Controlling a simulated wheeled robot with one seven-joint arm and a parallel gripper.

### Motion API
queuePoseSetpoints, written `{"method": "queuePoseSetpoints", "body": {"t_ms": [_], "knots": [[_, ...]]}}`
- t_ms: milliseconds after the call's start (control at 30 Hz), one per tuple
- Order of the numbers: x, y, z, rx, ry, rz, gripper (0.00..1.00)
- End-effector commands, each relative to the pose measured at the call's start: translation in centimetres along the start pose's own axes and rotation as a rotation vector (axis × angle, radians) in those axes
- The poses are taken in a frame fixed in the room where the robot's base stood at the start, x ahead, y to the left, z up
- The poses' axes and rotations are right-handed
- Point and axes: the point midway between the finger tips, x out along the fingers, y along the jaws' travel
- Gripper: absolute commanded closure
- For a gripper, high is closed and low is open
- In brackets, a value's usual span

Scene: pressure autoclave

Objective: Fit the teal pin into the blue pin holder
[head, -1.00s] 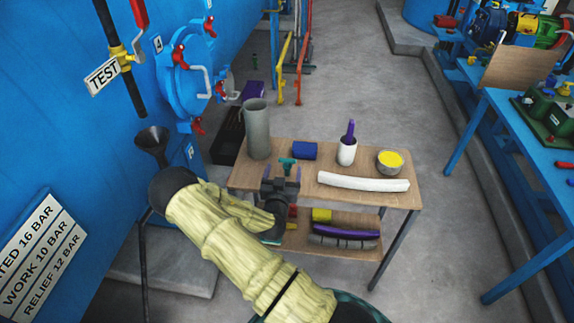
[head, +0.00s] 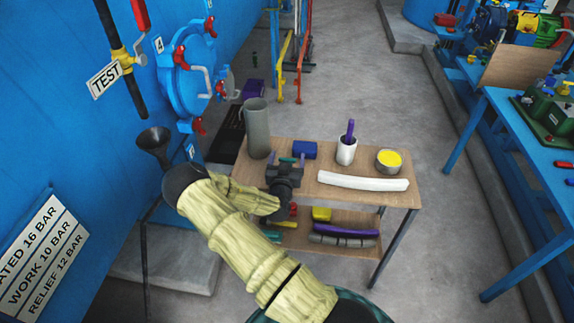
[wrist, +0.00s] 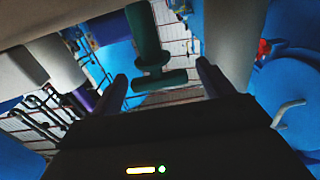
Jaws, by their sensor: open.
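The teal pin (head: 288,160) stands on the wooden table behind my gripper, which hides most of it in the head view. In the wrist view the pin (wrist: 149,48) is dark green with wide flanges and shows between the two fingers, with a gap on each side. My gripper (head: 287,163) is open and empty, its purple-tipped fingers either side of the pin; the wrist view shows both fingers (wrist: 162,85). The blue pin holder (head: 305,150) is a small block just behind and right of the pin. It also shows at left in the wrist view (wrist: 114,42).
A tall grey cylinder (head: 257,130) stands close on the left. The table's lower shelf holds several items.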

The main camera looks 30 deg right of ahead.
Motion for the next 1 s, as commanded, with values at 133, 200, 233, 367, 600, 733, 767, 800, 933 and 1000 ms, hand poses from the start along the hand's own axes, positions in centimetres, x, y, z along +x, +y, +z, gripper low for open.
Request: {"method": "queuePoseSetpoints", "body": {"t_ms": [133, 200, 233, 367, 600, 733, 767, 800, 933, 1000], "knots": [[-0.03, -0.02, 0.00, 0.000, 0.000, 0.000, 0.20], [-0.03, -0.02, 0.00, 0.000, 0.000, 0.000, 0.20], [-0.04, -0.02, 0.00, 0.000, 0.000, 0.000, 0.20], [-0.04, -0.03, 0.00, 0.000, 0.000, -0.001, 0.24], [-0.05, -0.03, 0.00, 0.000, 0.000, -0.001, 0.71], [-0.04, -0.04, -0.03, 0.000, 0.001, -0.001, 0.71], [-0.04, -0.04, -0.03, 0.000, 0.001, -0.001, 0.71], [-0.04, -0.04, -0.04, 0.000, 0.001, -0.001, 0.71], [-0.03, -0.05, -0.39, 0.001, 0.001, -0.001, 0.71], [-0.03, -0.05, -0.88, 0.000, 0.001, -0.001, 0.71]]}}
